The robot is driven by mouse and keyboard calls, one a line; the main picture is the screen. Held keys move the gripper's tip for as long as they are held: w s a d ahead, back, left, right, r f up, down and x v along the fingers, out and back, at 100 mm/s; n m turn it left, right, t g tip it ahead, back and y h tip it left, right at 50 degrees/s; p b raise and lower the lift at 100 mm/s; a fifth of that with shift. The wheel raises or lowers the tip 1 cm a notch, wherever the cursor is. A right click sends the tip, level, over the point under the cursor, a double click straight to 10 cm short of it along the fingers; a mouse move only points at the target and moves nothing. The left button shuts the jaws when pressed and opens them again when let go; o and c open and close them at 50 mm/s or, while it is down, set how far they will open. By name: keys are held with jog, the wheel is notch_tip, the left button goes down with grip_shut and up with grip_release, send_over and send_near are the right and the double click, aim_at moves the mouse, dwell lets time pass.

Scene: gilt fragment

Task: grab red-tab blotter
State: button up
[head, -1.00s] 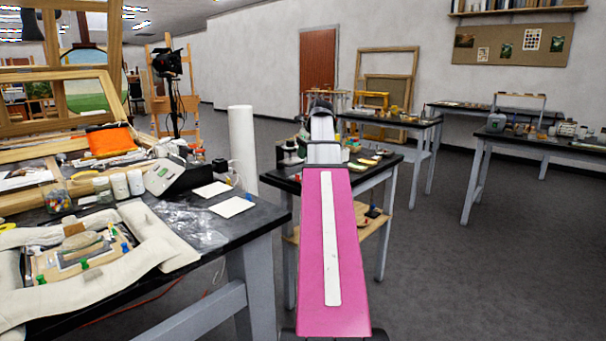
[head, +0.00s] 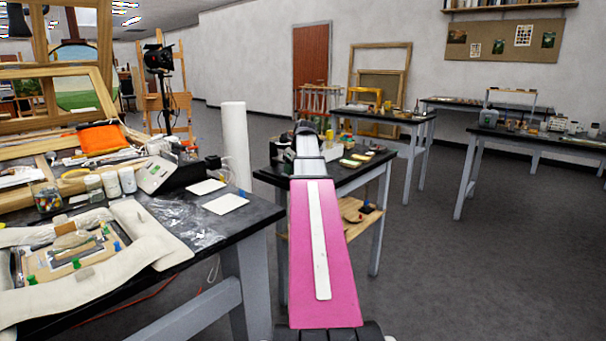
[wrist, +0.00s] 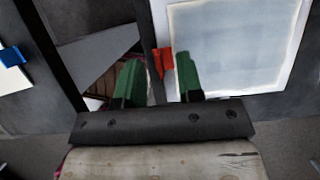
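In the wrist view my gripper (wrist: 158,78) is open, with two green fingers set apart. A red tab (wrist: 162,63) shows in the gap between them, closer to the right finger; I cannot tell whether either finger touches it. The tab is at the left edge of the red-tab blotter (wrist: 236,50), a pale blue-grey sheet with a white border at the upper right. In the head view my arm runs forward to the middle table (head: 375,170). My fingers and the red tab cannot be made out there.
A blue tab (wrist: 12,56) on a white card is at the wrist view's left edge. In the head view the left table (head: 262,213) holds two white cards (head: 226,204), jars and a padded frame. A white roll (head: 236,145) stands behind it. Grey floor is open at right.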

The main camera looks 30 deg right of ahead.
jog(key=shift+w+f, duration=0.15)
jog(key=shift+f, duration=0.25)
grip_shut()
jog(key=shift+r, duration=0.15)
